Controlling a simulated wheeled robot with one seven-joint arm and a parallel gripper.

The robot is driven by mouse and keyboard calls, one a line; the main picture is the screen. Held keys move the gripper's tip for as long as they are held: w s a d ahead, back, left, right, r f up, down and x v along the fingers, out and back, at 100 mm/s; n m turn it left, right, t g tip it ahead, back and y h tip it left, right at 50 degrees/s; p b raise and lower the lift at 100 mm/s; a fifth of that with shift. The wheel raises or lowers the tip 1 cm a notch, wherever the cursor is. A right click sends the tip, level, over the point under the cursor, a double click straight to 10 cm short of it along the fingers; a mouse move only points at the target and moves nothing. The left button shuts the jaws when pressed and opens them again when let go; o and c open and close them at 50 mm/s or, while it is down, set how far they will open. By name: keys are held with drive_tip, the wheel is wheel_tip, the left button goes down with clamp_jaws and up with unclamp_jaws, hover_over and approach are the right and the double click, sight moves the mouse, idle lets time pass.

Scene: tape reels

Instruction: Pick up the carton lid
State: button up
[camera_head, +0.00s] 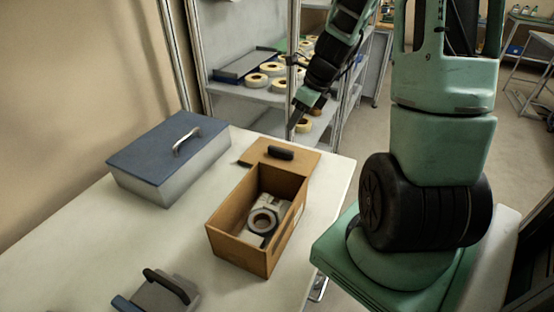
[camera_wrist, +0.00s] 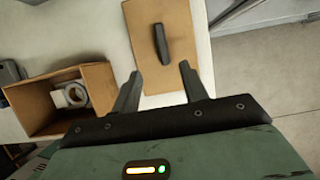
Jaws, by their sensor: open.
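The carton lid (camera_head: 296,163) is a flat brown panel with a black bar handle (camera_head: 281,153). It lies on the white table behind the open brown carton (camera_head: 257,252), which has a tape reel (camera_head: 262,221) and grey pieces inside. In the wrist view the lid (camera_wrist: 178,20) lies beyond my gripper (camera_wrist: 160,82), with its handle (camera_wrist: 162,45) ahead of the gap between the fingers. My gripper is open and empty, apart from the handle. In the head view my gripper (camera_head: 294,122) is above and behind the lid, its fingers partly unclear.
A grey box with a blue lid (camera_head: 150,150) stands left on the table (camera_head: 70,222). A grey piece with a black handle (camera_head: 165,290) lies at the front. A shelf (camera_head: 240,92) with several tape reels stands behind the table.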

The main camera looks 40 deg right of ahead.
hover_over(281, 148)
drive_tip(key=s, duration=0.2)
drive_tip(key=f, duration=0.7)
drive_tip(key=shift+s+d+b, duration=0.1)
drive_tip(key=shift+s+b, duration=0.1)
drive_tip(key=shift+b, duration=0.2)
drive_tip(key=shift+d+x, duration=0.15)
drive_tip(key=shift+x, duration=1.1)
drive_tip(key=shift+d+x, duration=0.15)
drive_tip(key=shift+x, duration=1.1)
drive_tip(key=shift+a, duration=0.1)
clamp_jaws()
